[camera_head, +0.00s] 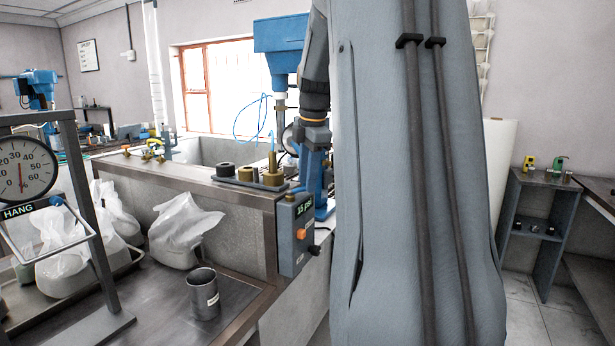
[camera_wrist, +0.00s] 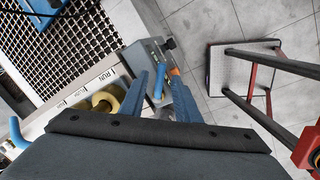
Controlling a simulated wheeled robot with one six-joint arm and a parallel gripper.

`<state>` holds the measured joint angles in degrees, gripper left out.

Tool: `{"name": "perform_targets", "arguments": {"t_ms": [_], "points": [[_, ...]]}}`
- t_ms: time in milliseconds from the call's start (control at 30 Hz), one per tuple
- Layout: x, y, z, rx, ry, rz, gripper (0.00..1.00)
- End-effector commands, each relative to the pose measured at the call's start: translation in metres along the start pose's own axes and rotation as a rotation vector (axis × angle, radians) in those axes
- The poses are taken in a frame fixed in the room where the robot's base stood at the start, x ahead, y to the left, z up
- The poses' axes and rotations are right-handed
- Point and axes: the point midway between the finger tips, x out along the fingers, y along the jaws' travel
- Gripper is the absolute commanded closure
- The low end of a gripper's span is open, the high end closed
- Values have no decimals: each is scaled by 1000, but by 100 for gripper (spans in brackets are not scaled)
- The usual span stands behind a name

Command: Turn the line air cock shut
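In the wrist view my gripper (camera_wrist: 158,78) is open, with its two blue-grey fingers apart. A light-blue handle-like piece (camera_wrist: 159,82) shows between the fingers, beside a grey box (camera_wrist: 147,52) with an orange part. I cannot tell whether the fingers touch it, or whether it is the line air cock. In the head view a grey box (camera_head: 296,235) with a "15 psi" display and an orange knob hangs on the bench end. My wrist shows just above and right of it; my fingers cannot be made out there. Yellow-handled valves (camera_head: 152,150) stand on the far left ledge.
A steel cup (camera_head: 203,294) and white bags (camera_head: 183,231) stand on the left bench, near a dial scale (camera_head: 22,168). A blue machine (camera_head: 281,44) rises behind the ledge. In the wrist view a stool-like frame (camera_wrist: 240,78) stands on tiled floor at right.

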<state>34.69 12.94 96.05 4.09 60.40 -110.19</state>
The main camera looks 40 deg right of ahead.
Motion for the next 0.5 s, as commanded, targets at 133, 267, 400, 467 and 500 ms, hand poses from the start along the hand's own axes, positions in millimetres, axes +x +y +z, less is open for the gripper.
{"name": "perform_targets", "arguments": {"t_ms": [133,267,400,467,500], "points": [[6,0,0,0,0,0,71],[7,0,0,0,0,1,71],[7,0,0,0,0,0,77],[7,0,0,0,0,0,87],[7,0,0,0,0,0,94]]}}
